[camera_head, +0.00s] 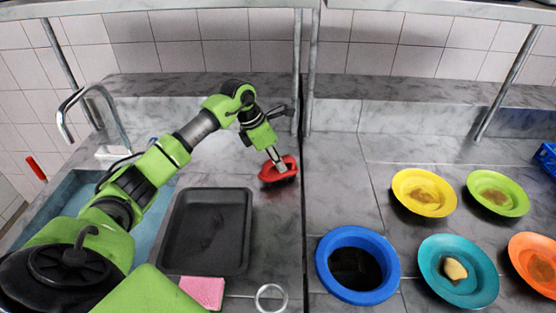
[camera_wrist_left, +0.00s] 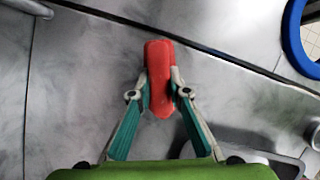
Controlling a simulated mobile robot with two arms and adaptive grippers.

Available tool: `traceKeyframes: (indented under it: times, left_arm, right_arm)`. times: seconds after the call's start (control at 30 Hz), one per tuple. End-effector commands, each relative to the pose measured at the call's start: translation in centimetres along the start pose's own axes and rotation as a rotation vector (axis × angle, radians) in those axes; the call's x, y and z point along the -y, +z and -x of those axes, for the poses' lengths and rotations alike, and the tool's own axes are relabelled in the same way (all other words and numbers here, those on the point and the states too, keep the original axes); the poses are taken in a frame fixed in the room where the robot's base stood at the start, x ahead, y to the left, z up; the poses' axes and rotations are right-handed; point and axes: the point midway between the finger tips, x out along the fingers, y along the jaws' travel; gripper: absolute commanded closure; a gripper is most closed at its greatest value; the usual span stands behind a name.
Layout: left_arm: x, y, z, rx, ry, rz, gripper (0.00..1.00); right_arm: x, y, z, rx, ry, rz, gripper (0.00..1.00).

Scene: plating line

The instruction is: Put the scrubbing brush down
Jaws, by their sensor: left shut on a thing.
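The red scrubbing brush (camera_head: 279,169) is in my left gripper (camera_head: 279,163), at the back of the grey counter beyond the black tray. In the left wrist view the brush (camera_wrist_left: 159,80) sits between the two fingers of my left gripper (camera_wrist_left: 159,92), which are shut on its sides. The brush is at or just above the counter top; I cannot tell whether it touches. Its underside is hidden. My right gripper is not in view.
A black tray (camera_head: 248,225) lies in front of the brush, with a pink sponge (camera_head: 203,291) and a metal ring (camera_head: 271,297) nearer. A sink (camera_head: 75,190) is at left. A blue-rimmed opening (camera_head: 391,268) and several coloured plates, one yellow (camera_head: 400,183), are at right.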

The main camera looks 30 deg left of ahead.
Motion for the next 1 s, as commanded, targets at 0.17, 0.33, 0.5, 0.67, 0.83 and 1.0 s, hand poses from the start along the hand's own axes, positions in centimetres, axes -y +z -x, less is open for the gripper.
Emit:
traceKeyframes:
  times: [0.17, 0.33, 0.5, 0.67, 0.83, 1.0]
  left_arm:
    - [0.0, -0.1, -0.3, 0.0, 0.0, 0.0, 0.78]
    - [0.0, -0.1, -0.2, 0.0, 0.0, 0.0, 0.67]
    - [0.0, -0.1, -0.2, 0.0, 0.0, 0.0, 0.67]
    - [-0.1, 0.1, 0.5, 0.002, 0.002, 0.0, 0.67]
    - [-0.1, -0.1, 3.3, 0.002, 0.006, -0.002, 0.67]
    - [-0.2, 0.0, 7.2, 0.003, 0.005, 0.0, 0.67]
  right_arm:
    - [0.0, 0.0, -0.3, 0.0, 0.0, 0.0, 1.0]
    - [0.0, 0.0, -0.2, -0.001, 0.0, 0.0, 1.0]
    - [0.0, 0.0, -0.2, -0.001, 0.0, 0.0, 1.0]
    - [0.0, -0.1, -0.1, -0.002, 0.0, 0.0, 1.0]
    - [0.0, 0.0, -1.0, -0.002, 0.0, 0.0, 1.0]
    - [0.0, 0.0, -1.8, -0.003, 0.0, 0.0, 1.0]
